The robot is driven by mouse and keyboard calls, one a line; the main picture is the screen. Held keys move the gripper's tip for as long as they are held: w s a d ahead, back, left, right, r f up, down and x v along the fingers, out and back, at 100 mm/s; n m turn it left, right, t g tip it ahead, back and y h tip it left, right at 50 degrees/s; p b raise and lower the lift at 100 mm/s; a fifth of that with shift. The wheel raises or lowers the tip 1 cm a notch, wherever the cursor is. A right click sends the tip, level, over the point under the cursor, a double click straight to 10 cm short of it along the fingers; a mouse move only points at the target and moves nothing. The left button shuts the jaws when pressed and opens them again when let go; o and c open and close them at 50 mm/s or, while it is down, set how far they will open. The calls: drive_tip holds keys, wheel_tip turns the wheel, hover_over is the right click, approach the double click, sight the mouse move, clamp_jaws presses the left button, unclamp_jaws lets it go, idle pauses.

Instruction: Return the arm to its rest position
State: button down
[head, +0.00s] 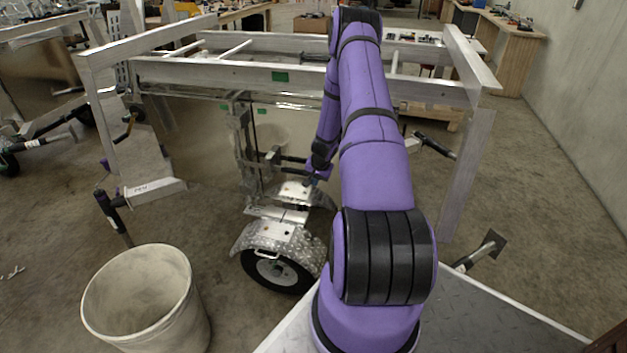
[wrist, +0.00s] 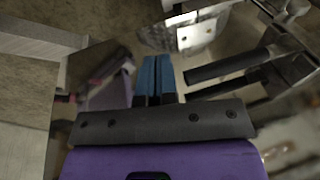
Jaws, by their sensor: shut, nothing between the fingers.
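In the head view my gripper (head: 318,178) is small, low beside the trailer's metal parts above the wheel. The aluminium trailer (head: 200,72) stands on its side or end, its rails around my arm. Dark bars (wrist: 228,68) lie just right of the fingers in the wrist view.
A pale bin (head: 140,300) stands at the front left. A trailer leg (head: 468,175) stands to the right. Bare floor lies farther right, along the wall (head: 590,120). Workbenches (head: 510,45) stand behind.

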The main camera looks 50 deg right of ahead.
idle(0.4)
drive_tip(key=w+a+r+n, duration=0.25)
drive_tip(key=a+r, duration=0.25)
drive_tip(key=r, duration=0.5)
drive_tip(key=w+a+r+n, duration=0.1)
drive_tip(key=w+a+r, duration=0.3)
drive_tip(key=r, duration=0.6)
drive_tip(key=s+a+r+n+t, duration=0.15)
drive_tip(key=a+r+n, duration=0.25)
drive_tip(key=a+r, duration=1.2)
drive_tip(key=s+a+r+n+y, duration=0.1)
drive_tip(key=s+a+r+n, duration=0.2)
drive_tip(key=s+a+r, duration=1.1)
drive_tip(key=s+a+r+n, duration=0.1)
drive_tip(key=s+a+r, duration=0.1)
drive_tip(key=s, duration=0.6)
drive_tip(key=s+a+r+n, duration=0.2)
drive_tip(key=s, duration=0.6)
drive_tip(key=shift+a, duration=0.4)
drive_tip(key=shift+t, duration=0.25)
